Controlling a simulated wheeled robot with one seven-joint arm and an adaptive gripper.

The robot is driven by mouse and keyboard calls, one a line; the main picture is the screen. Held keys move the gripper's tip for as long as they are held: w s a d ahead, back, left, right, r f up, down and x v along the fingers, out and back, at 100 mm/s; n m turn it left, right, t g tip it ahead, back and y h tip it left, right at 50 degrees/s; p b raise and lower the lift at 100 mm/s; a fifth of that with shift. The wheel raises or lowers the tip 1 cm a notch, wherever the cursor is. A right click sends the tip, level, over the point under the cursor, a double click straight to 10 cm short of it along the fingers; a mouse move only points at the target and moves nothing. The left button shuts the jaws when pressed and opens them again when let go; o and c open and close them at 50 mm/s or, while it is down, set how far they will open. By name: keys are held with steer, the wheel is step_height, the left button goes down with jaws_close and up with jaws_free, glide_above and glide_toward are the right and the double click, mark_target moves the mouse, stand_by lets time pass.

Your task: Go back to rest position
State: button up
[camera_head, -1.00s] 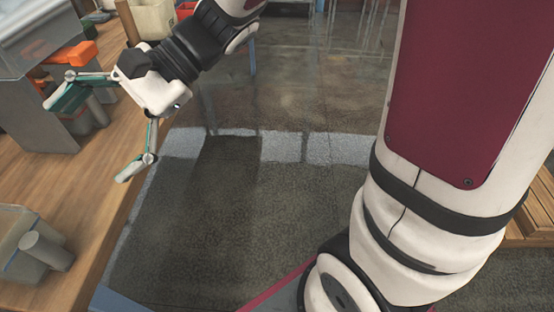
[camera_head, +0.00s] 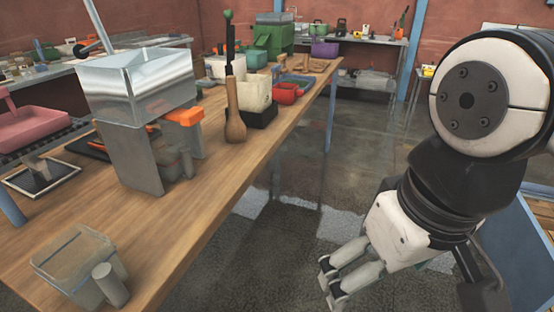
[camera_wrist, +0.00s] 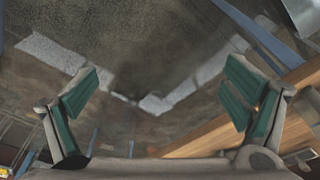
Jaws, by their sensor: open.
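My gripper (camera_head: 335,280) hangs over the floor at the lower right of the head view, to the right of the wooden table and clear of it. In the wrist view its two green-padded fingers (camera_wrist: 160,105) stand wide apart with nothing between them.
The wooden table (camera_head: 215,180) runs along the left; its edge also shows in the wrist view (camera_wrist: 225,128). A wooden pestle-like tool (camera_head: 235,122), a white bin (camera_head: 255,92) and red bowl (camera_head: 287,93) stand farther back. The floor (camera_head: 370,165) between table and arm is open.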

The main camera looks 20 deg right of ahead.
step_height(320, 180, up, 12)
steer(key=t+p, duration=0.2)
steer(key=p, duration=0.8)
steer(key=shift+d+f, duration=0.15)
steer(key=shift+f, duration=0.1)
